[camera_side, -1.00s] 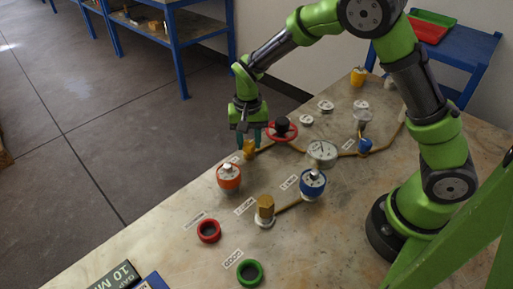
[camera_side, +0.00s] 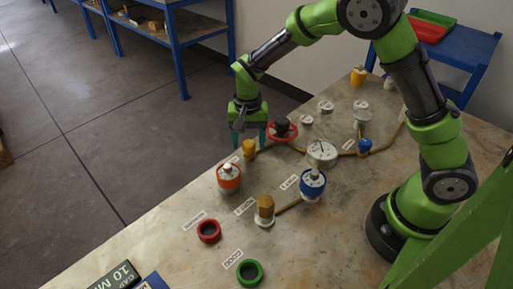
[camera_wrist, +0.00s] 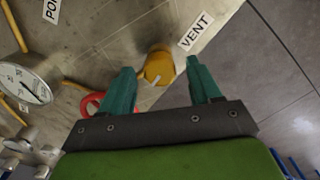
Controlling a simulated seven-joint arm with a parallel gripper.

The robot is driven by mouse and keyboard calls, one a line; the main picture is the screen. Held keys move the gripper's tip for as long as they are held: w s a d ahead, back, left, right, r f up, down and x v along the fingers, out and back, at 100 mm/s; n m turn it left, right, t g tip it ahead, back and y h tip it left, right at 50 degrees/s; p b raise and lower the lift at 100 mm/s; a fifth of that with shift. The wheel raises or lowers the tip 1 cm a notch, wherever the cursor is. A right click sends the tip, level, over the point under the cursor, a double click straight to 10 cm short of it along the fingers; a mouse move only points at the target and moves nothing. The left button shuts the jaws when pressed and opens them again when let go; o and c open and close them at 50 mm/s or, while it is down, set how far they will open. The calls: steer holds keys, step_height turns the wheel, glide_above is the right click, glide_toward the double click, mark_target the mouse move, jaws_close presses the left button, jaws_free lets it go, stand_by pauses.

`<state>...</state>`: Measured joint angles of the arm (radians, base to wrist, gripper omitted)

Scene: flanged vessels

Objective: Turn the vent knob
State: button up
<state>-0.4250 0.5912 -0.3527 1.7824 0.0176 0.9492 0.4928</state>
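The vent knob is yellow with a pale pointer line and shows in the wrist view (camera_wrist: 158,66), beside the white VENT label (camera_wrist: 194,33). In the side view it is the yellow knob (camera_side: 249,149) at the table's far left edge. My gripper (camera_side: 249,136) is just above and behind it in that view, pointing down. In the wrist view the two teal fingers of my gripper (camera_wrist: 158,75) are spread wide, with the knob seen between and beyond their tips. The fingers are apart from it and hold nothing.
A red handwheel (camera_side: 282,130) stands close to the right of my gripper. A dial gauge (camera_side: 322,152), an orange-banded vessel (camera_side: 229,178), a blue-banded vessel (camera_side: 312,184) and a brass hex fitting (camera_side: 265,207) stand nearby. Red (camera_side: 209,231) and green (camera_side: 250,272) rings lie in front.

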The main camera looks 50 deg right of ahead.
mark_target(249, 142)
step_height(249, 142, up, 17)
stand_by(0.7)
steer(key=shift+f, duration=0.1)
steer(key=s+d+r+n+t+y, duration=0.1)
steer(key=s+r+n+t, duration=0.1)
steer(key=s, duration=0.7)
steer(key=s+d+r+n+t+y, duration=0.1)
steer(key=s+t, duration=0.4)
steer(key=s, duration=0.5)
steer(key=shift+d+r+n, duration=0.55)
steer(key=shift+d+n, duration=0.05)
steer(key=shift+n, duration=0.5)
